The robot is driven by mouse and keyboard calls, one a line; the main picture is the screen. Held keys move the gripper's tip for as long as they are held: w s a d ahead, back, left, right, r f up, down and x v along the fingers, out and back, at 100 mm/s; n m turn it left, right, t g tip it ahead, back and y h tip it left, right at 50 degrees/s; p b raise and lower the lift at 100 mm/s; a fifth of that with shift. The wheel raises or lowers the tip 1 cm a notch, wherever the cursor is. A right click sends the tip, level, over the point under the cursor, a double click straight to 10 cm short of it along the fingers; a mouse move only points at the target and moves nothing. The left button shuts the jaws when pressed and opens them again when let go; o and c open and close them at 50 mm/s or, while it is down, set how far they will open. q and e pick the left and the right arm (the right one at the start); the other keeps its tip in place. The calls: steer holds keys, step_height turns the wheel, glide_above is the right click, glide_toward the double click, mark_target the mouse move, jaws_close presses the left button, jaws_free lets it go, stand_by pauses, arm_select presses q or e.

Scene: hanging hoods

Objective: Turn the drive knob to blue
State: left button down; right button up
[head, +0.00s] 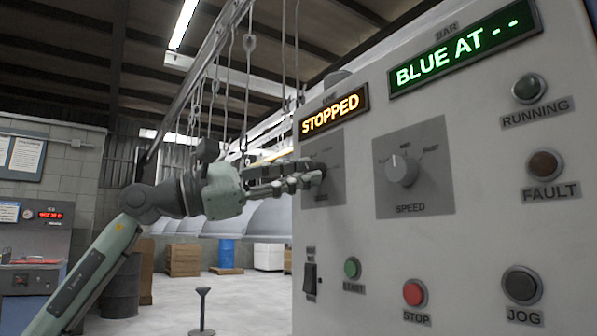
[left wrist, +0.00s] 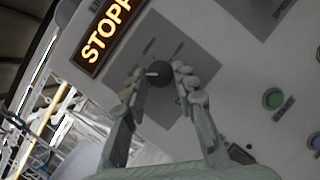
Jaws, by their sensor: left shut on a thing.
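The drive knob is a dark round knob with a pale pointer line, on a grey plate (head: 336,190) at the left of the control panel. In the left wrist view the knob (left wrist: 159,74) sits between my two fingertips. My left gripper (head: 314,174) reaches in from the left and is shut on the knob; it also shows in the left wrist view (left wrist: 160,78). In the head view the fingers hide most of the knob. The plate's small marks are too blurred to read. My right gripper is not in view.
Above the plate an amber display (head: 333,111) reads STOPPED; a green display (head: 465,49) reads BLUE AT - -. The speed knob (head: 403,170) is to the right. A black switch (head: 310,279), green start button (head: 352,268) and red stop button (head: 414,294) are below.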

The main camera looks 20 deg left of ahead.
arm_select(q)
steer(key=shift+r+m+g, duration=0.1)
steer(key=shift+m+g, duration=0.2)
steer(key=shift+m, duration=0.5)
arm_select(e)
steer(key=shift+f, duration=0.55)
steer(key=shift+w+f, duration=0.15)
arm_select(q)
steer(key=c, duration=1.2)
jaws_free()
steer(key=shift+a, duration=0.15)
steer(key=v, duration=1.1)
steer(key=shift+s+a, duration=0.2)
steer(key=shift+a, duration=0.15)
